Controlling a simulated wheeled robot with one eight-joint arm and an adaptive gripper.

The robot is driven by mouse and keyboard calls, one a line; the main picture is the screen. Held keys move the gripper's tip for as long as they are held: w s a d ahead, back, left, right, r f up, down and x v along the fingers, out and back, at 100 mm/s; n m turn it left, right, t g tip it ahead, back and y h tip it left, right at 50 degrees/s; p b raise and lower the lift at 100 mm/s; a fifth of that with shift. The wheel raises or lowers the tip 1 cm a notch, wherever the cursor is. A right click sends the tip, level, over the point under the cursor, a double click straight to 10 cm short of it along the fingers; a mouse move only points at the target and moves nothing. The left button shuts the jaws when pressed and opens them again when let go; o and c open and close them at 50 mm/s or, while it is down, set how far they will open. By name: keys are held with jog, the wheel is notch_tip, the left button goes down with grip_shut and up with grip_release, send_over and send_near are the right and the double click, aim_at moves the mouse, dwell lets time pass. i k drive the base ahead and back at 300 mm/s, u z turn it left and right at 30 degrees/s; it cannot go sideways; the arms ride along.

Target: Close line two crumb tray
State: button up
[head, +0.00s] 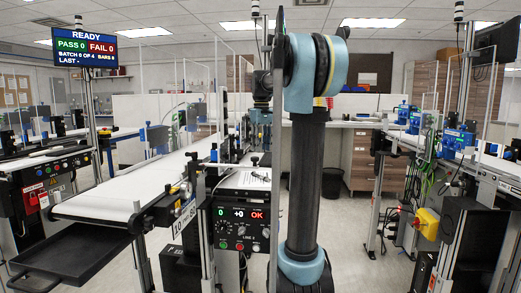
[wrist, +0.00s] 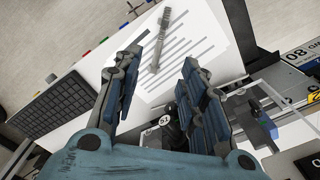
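A black crumb tray (head: 75,255) sticks out at the lower left of the head view, below the near end of a white conveyor belt (head: 120,193). It is pulled out and looks empty. A control panel (head: 241,222) marked LINE, its number too small to be sure of, stands right of that belt end. My gripper (wrist: 163,58) shows in the wrist view with its two fingers apart and nothing between them. It is above a work surface with a printed sheet, away from the tray. The tray is not in the wrist view.
The wrist view shows a grey tool (wrist: 160,40) on the printed sheet (wrist: 195,25), a black keyboard (wrist: 60,108) and a black round part (wrist: 170,128) near my fingers. Another conveyor line with a yellow switch box (head: 427,223) stands right. Floor is free left of centre.

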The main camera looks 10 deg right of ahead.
aim_at(73, 256)
jog(key=k, duration=1)
